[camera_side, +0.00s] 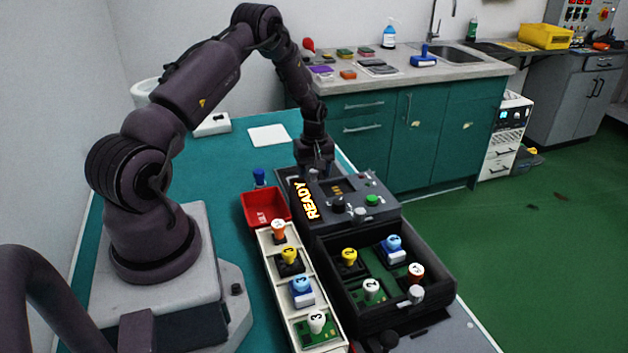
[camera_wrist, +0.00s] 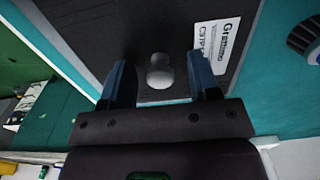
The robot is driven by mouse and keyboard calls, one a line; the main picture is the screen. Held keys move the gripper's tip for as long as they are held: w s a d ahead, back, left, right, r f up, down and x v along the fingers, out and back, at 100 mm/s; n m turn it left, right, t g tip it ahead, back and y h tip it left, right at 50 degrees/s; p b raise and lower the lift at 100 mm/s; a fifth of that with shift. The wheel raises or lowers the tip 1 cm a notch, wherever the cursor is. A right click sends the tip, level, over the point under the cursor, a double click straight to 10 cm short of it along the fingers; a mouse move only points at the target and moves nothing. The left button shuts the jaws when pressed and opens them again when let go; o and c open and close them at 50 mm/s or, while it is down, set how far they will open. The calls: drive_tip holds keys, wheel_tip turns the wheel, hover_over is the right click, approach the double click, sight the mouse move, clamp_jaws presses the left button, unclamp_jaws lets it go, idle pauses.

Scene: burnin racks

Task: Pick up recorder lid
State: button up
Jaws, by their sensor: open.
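The recorder lid (camera_wrist: 140,30) looks like a flat dark panel with a round grey knob (camera_wrist: 159,72) and a white printed label in the wrist view. My gripper (camera_wrist: 157,80) is open, with its blue fingers on either side of the knob and gaps showing on both sides. In the side view my gripper (camera_side: 314,172) is low over the far end of the dark recorder box (camera_side: 350,195), which has a lit READY display (camera_side: 306,201). There the knob is hidden by my gripper and the box.
A dark open rack (camera_side: 440,290) holds several numbered modules in front of the box. A white tray (camera_side: 264,240) of modules and a red bin (camera_side: 262,207) stand to its left. A white sheet (camera_side: 269,135) lies farther back on the teal table.

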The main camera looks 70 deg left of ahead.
clamp_jaws()
drive_tip(key=shift+r, duration=0.1)
